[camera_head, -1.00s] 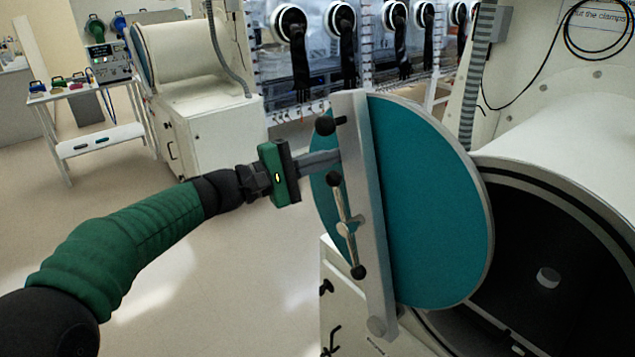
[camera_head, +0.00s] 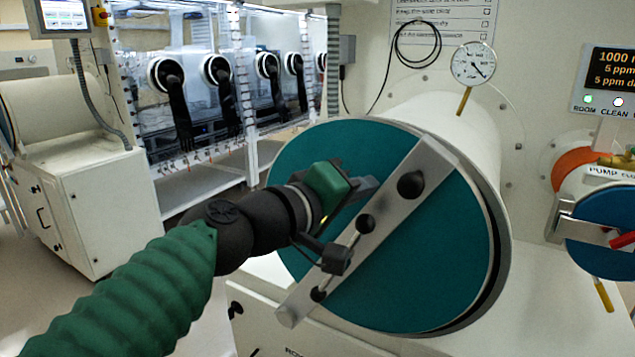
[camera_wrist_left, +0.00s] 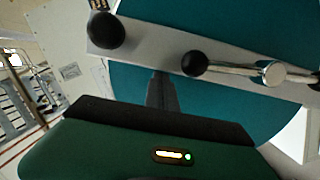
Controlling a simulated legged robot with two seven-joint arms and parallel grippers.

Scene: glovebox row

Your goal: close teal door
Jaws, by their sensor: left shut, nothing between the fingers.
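The round teal door (camera_head: 420,255) covers the mouth of the large white cylinder (camera_head: 440,115). A dark gap shows along the door's right edge, and I cannot tell whether it is fully seated. A grey bar (camera_head: 385,225) with black knobs and a metal handle crosses the door on a slant. My left gripper (camera_head: 365,187) is shut and empty at the door's face, beside the bar. In the left wrist view its fingers (camera_wrist_left: 162,90) reach to the bar's edge against the teal face (camera_wrist_left: 220,105); contact is unclear. My right gripper is not in view.
A pressure gauge (camera_head: 473,64) stands above the cylinder. A smaller blue door (camera_head: 605,262) with a red handle is at the right, below a display panel (camera_head: 612,80). A glovebox with black gloves (camera_head: 175,105) lines the back left. Floor shows at the lower left.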

